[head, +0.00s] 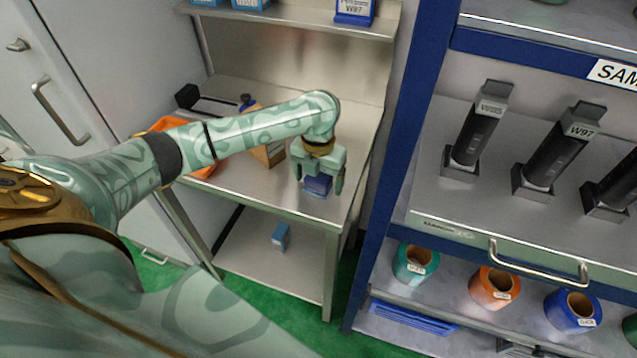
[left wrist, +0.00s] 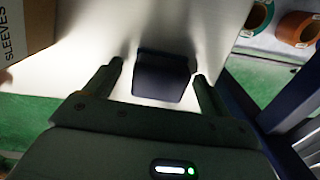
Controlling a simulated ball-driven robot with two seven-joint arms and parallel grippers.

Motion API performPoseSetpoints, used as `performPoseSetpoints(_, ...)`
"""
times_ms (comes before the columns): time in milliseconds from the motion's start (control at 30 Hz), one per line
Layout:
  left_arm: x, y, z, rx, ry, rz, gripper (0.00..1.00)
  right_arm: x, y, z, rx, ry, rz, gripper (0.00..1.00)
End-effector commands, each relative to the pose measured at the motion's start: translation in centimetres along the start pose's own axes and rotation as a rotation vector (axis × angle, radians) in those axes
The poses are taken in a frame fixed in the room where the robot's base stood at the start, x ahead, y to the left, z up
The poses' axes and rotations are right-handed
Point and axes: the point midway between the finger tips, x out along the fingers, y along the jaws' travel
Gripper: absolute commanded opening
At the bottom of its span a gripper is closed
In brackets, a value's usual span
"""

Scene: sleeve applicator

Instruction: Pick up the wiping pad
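The wiping pad looks to be the small dark blue block (head: 318,185) on the steel table (head: 240,189), near its right front corner. In the left wrist view the dark block (left wrist: 162,76) lies between my two fingers, with a visible gap to each finger. My left gripper (head: 320,184) points down over the block, its fingers open on either side. The left gripper's fingers also show in the left wrist view (left wrist: 160,82). Whether the fingertips reach down beside the block is hard to tell. My right gripper is not in view.
An orange tray (head: 204,168) and a cardboard box (head: 268,153) stand left of my gripper, partly behind my arm. A small blue box (head: 281,236) sits on the lower shelf. A blue-framed rack (head: 395,150) with black applicators (head: 478,130) and coloured rolls (head: 494,287) stands close on the right.

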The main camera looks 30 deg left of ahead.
Motion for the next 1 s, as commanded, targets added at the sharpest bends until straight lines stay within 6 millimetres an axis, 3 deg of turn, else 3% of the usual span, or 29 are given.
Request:
performPoseSetpoints(33,0.0,0.0,0.0,0.000,0.000,0.000,0.70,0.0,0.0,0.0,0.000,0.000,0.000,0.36)
performPoseSetpoints(167,0.0,0.0,0.0,0.000,0.000,0.000,0.35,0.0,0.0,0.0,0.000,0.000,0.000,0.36)
performPoseSetpoints(467,-0.1,0.0,0.0,0.000,0.000,0.000,0.35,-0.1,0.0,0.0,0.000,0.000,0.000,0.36)
performPoseSetpoints(633,-1.5,0.1,0.0,0.000,-0.001,0.001,0.35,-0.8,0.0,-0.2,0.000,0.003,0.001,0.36)
performPoseSetpoints(767,-4.0,0.0,0.0,0.000,-0.003,0.001,0.35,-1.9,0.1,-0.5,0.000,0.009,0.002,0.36)
performPoseSetpoints(1000,-10.0,-2.5,-4.3,0.005,-0.004,0.000,0.35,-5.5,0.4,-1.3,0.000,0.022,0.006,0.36)
